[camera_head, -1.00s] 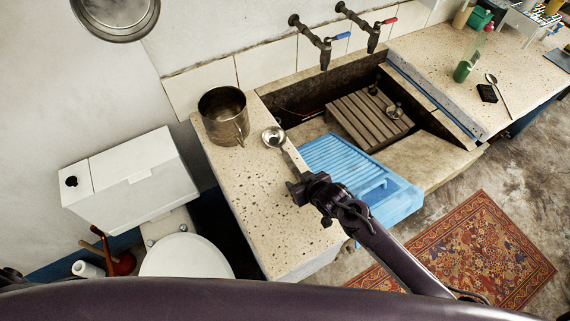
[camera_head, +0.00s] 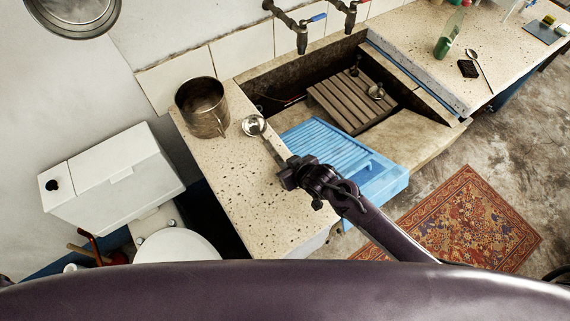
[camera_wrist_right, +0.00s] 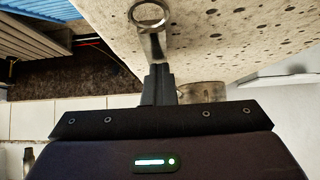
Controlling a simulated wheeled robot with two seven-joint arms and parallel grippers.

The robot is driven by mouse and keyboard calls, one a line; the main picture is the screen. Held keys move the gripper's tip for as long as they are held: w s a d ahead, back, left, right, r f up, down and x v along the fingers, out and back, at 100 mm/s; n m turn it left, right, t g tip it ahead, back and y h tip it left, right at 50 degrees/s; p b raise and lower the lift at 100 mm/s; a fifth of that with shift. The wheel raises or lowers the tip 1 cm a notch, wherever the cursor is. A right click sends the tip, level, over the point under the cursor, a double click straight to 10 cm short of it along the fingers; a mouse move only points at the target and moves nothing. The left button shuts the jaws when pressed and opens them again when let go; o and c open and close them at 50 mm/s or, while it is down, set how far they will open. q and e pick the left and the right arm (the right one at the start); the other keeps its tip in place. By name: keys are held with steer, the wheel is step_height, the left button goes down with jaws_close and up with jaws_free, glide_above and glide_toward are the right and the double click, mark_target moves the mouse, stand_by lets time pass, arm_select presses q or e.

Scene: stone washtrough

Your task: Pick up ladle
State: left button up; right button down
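The metal ladle (camera_head: 254,125) lies along the speckled stone counter, with its round bowl beside the metal mug (camera_head: 203,108). Its handle runs down and right to my right gripper (camera_head: 285,174). In the right wrist view, a shiny ring-shaped part of the ladle (camera_wrist_right: 150,15) shows at the top, and its metal stem runs to my right fingers (camera_wrist_right: 158,84). The fingers are close together with the stem between them. The ladle looks to be at counter level; any small gap beneath it cannot be told. My left gripper is not in view.
A blue draining rack (camera_head: 330,150) lies right of the counter, at the sink (camera_head: 285,85) with its wooden slatted board (camera_head: 345,103). Taps hang above it. A white toilet tank (camera_head: 110,180) stands left. The counter's front part (camera_head: 265,215) is clear.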

step_height(320, 180, up, 19)
steer(key=shift+w+f+b, duration=0.15)
steer(key=shift+f+b, duration=0.05)
steer(key=shift+b, duration=0.2)
steer(key=shift+d, duration=0.15)
steer(key=c, duration=2.2)
jaws_free()
steer(key=shift+c, duration=2.2)
jaws_free()
steer(key=shift+r, duration=0.1)
